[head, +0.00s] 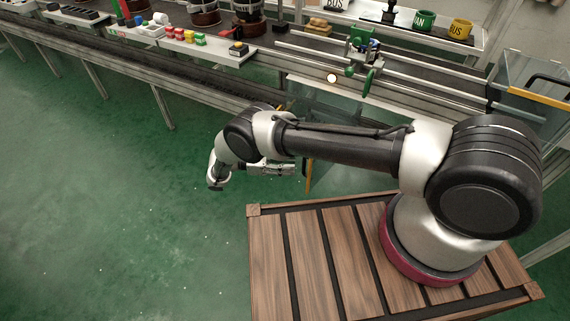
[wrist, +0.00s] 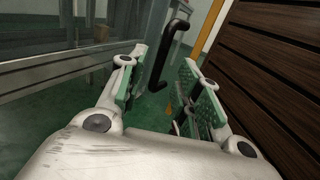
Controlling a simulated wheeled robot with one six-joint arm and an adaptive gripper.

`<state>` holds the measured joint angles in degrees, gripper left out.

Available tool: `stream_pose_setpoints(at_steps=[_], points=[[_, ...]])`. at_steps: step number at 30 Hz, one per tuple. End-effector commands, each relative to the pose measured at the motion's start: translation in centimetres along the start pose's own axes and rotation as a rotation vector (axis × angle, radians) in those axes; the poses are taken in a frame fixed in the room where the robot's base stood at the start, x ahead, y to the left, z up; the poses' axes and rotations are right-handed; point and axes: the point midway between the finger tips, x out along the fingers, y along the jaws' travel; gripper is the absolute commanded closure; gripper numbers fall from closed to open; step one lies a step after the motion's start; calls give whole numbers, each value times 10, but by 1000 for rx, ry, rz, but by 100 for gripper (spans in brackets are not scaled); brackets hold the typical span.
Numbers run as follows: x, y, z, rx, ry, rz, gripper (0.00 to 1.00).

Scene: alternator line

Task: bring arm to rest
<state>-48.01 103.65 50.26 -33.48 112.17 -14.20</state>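My arm is stretched out to the left over the wooden-topped base in the head view, with the wrist bent down at its end. My gripper (head: 281,169) hangs low at the left end of the arm, beside the base and in front of the workbench. In the wrist view my gripper (wrist: 164,62) shows two fingers with green pads spread apart. Nothing is held between them. A black handle (wrist: 170,52) shows in the gap, beyond the fingers.
The workbench with rails (head: 430,73) runs along the back, with a green clamp-like fixture (head: 363,60) on it. Colored blocks (head: 187,38) lie on a white tray at left. Yellow (head: 461,28) and green (head: 425,20) cups stand at back right. Green floor (head: 130,220) is clear at left.

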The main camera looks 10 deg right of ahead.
Motion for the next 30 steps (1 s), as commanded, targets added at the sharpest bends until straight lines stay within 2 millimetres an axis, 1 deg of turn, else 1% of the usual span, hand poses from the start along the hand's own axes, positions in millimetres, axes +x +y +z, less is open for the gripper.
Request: stream_pose_setpoints(at_steps=[3,6,20,23,26,29,30], points=[[-10,0,0,0,1,0,66],[-15,0,0,0,2,1,66],[-16,0,0,-1,1,0,66],[-17,2,4,2,9,-4,66],[-21,14,23,13,48,-27,66],[-25,36,60,37,129,-74,66],[-26,46,81,51,170,-98,66]])
